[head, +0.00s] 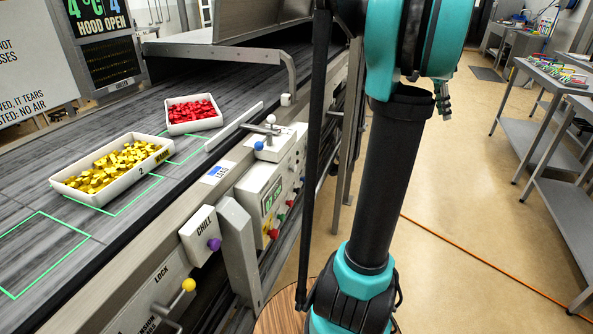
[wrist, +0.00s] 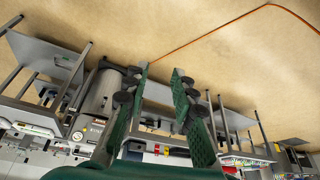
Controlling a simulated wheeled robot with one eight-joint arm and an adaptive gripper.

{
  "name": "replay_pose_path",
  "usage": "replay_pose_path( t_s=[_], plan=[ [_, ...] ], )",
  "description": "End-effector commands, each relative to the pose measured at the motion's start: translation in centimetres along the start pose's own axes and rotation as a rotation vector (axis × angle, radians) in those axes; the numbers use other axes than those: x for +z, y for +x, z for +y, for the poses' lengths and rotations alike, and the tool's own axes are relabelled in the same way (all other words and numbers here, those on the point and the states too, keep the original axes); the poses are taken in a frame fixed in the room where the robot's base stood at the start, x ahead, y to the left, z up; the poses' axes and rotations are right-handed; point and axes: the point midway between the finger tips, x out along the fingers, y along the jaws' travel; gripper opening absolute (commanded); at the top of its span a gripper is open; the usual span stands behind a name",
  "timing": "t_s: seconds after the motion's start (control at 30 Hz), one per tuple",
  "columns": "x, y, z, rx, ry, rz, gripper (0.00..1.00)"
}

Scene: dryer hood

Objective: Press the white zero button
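My gripper (wrist: 160,78) shows in the wrist view with its two dark green fingers apart and nothing between them. It points out over the tan floor, away from the conveyor's controls. In the head view my arm stands right of the controls, and I cannot clearly make out the gripper there. A white control box (head: 256,189) with a small green display (head: 271,197) is mounted on the conveyor's side. Small red and green knobs (head: 273,234) line its lower edge. I cannot pick out a white zero button for sure at this size.
A white tray of yellow pieces (head: 56,184) and a white tray of red pieces (head: 188,127) sit on the grey belt. A CHILL box with a purple knob (head: 214,244) and a yellow-knobbed lever (head: 188,285) are nearby.

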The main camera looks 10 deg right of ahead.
Motion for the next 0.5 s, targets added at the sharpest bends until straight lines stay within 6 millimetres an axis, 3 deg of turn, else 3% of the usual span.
replay_pose_path(
  t_s=[0.03,0.2,0.5],
  plan=[
    [0.00,0.00,0.00,0.000,0.000,0.000,0.18],
    [0.00,0.00,0.00,0.000,0.000,0.000,0.00],
    [0.00,0.00,0.00,0.000,0.000,0.000,0.00]
  ],
)
